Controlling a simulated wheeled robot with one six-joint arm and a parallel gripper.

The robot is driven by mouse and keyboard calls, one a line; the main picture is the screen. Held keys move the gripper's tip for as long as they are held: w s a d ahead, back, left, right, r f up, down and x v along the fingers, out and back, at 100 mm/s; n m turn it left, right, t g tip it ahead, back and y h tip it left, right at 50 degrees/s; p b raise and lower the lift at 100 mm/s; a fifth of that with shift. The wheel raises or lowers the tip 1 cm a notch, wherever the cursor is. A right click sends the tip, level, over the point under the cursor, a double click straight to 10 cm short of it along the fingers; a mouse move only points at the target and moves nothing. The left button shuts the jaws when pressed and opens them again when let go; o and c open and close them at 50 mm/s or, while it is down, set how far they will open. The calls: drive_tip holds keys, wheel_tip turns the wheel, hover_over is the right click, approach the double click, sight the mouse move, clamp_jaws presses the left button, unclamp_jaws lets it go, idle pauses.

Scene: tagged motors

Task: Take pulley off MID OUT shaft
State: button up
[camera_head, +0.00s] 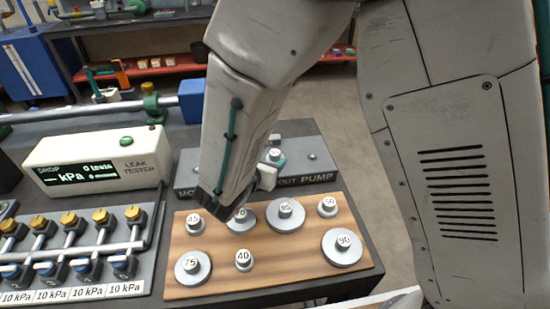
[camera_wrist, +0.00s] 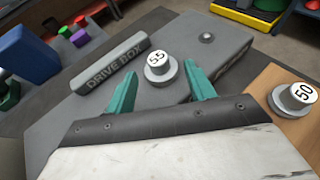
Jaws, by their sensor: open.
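A pale grey pulley marked 55 (camera_wrist: 158,66) sits on the grey drive box (camera_wrist: 130,110) in the wrist view. My gripper (camera_wrist: 161,84) is open, with its teal fingers either side of the pulley and a little nearer the camera; I see no clear contact. In the head view, the pulley (camera_head: 275,155) shows small beside my gripper (camera_head: 268,158), which my arm partly hides. The MID OUT lettering is partly hidden; OUT and PUMP can be read on the drive box (camera_head: 325,176).
A wooden board (camera_head: 215,255) in front holds several numbered pulleys, including 75 (camera_head: 193,267), 95 (camera_head: 286,215) and 90 (camera_head: 343,248). A small round stub (camera_wrist: 207,37) stands on the box. A leak tester (camera_head: 95,160) and a valve row are at left.

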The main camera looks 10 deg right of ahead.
sight(274, 154)
drive_tip(key=shift+w+f, duration=0.3)
drive_tip(key=shift+w, duration=0.05)
drive_tip(key=x, duration=0.7)
drive_tip(key=shift+r, duration=0.35)
drive_tip(key=shift+d, duration=0.1)
drive_tip(key=c, duration=1.1)
